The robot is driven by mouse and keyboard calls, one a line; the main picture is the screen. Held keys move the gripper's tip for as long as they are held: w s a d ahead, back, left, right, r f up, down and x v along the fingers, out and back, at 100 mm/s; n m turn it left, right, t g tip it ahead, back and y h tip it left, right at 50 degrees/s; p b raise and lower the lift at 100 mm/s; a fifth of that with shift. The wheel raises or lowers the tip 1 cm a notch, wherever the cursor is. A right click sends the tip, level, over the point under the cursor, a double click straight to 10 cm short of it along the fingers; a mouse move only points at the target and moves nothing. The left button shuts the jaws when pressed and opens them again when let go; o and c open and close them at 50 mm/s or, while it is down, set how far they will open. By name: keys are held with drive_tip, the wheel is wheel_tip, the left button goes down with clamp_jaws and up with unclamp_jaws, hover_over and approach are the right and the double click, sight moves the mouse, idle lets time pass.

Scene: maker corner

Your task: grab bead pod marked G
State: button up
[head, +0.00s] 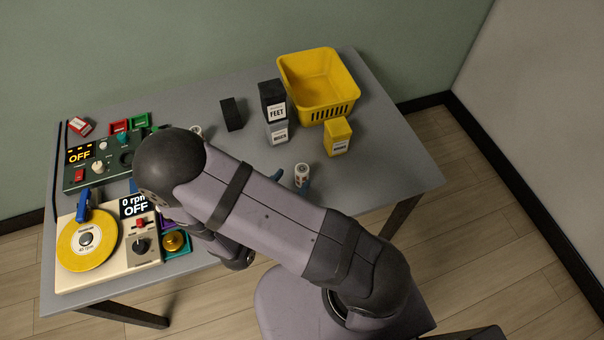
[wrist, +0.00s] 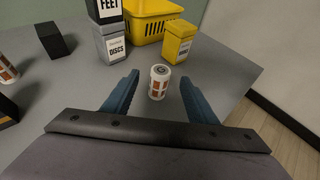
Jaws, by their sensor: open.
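A white bead pod (wrist: 158,84) with orange-red windows stands upright on the grey table. A dark letter that looks like a G is on its cap. It also shows in the head view (head: 302,173). My gripper (wrist: 158,98) is open, with one blue finger to each side of this pod in the wrist view. Neither finger visibly touches it. In the head view my gripper (head: 289,182) is low near the table's front edge, partly hidden by my arm. A second similar pod (wrist: 7,70) stands at the wrist view's left edge; its letter is not readable.
Behind the pod stand a grey DISCS box (wrist: 110,44) with a black FEET box (wrist: 105,9) on top, a yellow box (wrist: 179,43) and a yellow basket (head: 317,88). A black block (head: 231,114) is further left. A turntable device (head: 87,241) fills the left end.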

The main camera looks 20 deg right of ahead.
sight(301, 169)
drive_tip(key=shift+p+x, duration=0.95)
drive_tip(key=shift+x, duration=1.15)
drive_tip(key=shift+w+d+f, duration=0.35)
drive_tip(key=shift+d, duration=0.15)
drive_tip(key=c, duration=1.2)
